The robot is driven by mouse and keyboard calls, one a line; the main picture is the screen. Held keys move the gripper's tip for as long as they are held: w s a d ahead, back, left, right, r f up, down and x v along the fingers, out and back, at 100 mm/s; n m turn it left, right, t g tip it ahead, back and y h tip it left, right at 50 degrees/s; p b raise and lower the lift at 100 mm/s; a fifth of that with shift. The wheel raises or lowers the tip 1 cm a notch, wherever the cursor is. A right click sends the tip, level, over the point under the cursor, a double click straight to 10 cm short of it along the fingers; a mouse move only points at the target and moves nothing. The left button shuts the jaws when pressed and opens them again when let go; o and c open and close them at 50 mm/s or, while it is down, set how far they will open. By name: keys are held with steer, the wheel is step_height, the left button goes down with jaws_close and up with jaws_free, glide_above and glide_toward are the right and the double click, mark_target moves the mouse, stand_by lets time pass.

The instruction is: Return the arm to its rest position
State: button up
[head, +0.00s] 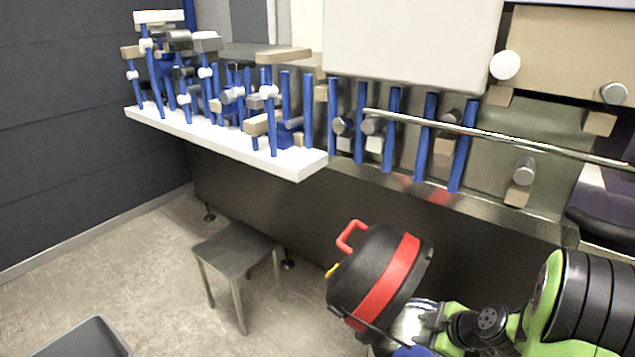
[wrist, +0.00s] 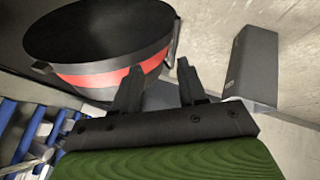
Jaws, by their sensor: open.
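My gripper (wrist: 157,78) shows in the wrist view with its two dark fingers apart and nothing between them. Beyond the fingers, to the upper left, is a black round canister (wrist: 100,35) with a red band. In the head view the same canister (head: 375,275), with a red handle on top, stands in front of the machine. My green and black arm (head: 545,310) is at the lower right of the head view, beside the canister. The gripper's fingers cannot be made out in the head view.
A belt frame with blue posts and a white ledge (head: 230,141) runs along the back. A metal rail (head: 500,136) crosses at right. A grey stool (head: 235,248) and a grey bin (head: 85,342) stand on the floor at left, with open floor (head: 140,265) between.

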steer(key=s+a+r+m+g+h+b, duration=0.1)
steer(key=s+a+r+m+b, duration=0.1)
steer(key=s+a+r+m, duration=0.45)
steer(key=s+a+r+m+h+b, duration=0.15)
steer(key=s+m, duration=0.25)
steer(key=s, duration=0.5)
steer(key=s+r+m+h+b, duration=0.1)
steer(key=s+r+m+b, duration=0.15)
steer(key=s, duration=0.55)
step_height(320, 180, up, 13)
steer(key=p, duration=1.3)
steer(key=shift+r+m, duration=0.2)
steer(key=shift+m, duration=0.2)
steer(key=shift+w+a, duration=0.1)
